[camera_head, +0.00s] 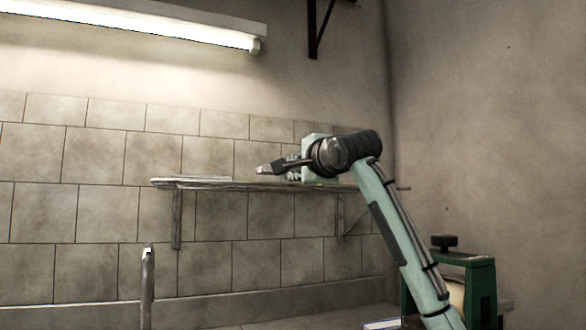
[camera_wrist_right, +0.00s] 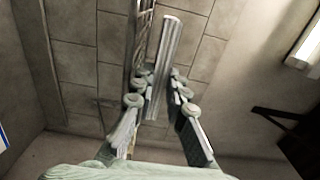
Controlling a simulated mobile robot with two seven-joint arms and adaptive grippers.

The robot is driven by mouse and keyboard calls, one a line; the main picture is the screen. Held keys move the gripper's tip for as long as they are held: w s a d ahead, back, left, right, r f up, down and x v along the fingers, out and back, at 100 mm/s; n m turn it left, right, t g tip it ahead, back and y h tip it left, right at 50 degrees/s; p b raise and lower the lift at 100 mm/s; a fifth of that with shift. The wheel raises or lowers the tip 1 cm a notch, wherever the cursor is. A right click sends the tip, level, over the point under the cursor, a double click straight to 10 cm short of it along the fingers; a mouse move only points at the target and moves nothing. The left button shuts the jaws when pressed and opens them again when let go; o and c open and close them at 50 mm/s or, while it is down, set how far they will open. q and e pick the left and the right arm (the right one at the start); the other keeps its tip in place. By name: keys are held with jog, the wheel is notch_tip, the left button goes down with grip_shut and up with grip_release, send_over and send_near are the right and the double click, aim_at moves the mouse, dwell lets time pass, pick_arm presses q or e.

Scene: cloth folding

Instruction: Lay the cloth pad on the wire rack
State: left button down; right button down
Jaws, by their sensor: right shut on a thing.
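The wire rack (camera_head: 250,186) is a narrow shelf fixed to the tiled wall on brackets; its bars also show in the right wrist view (camera_wrist_right: 140,50). The cloth pad (camera_head: 205,179) is pale, flat and thin, just above the rack's left part. In the wrist view the pad (camera_wrist_right: 170,55) appears edge-on, layered, alongside the rack. My right gripper (camera_head: 270,168) is just above the rack, to the right of the pad. In the wrist view its fingers (camera_wrist_right: 163,95) are closed around the pad's near end. Whether the pad touches the rack is unclear. My left gripper is not seen.
A slim upright metal piece (camera_head: 147,285) stands at the lower left. A green-framed object with a black knob (camera_head: 444,242) is at the lower right, beside my right arm. A lit tube lamp (camera_head: 140,22) and a dark bracket (camera_head: 318,30) are above. The air left of the rack is clear.

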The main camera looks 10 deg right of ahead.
jog(key=shift+f, duration=0.35)
jog(key=c, duration=1.8)
grip_release()
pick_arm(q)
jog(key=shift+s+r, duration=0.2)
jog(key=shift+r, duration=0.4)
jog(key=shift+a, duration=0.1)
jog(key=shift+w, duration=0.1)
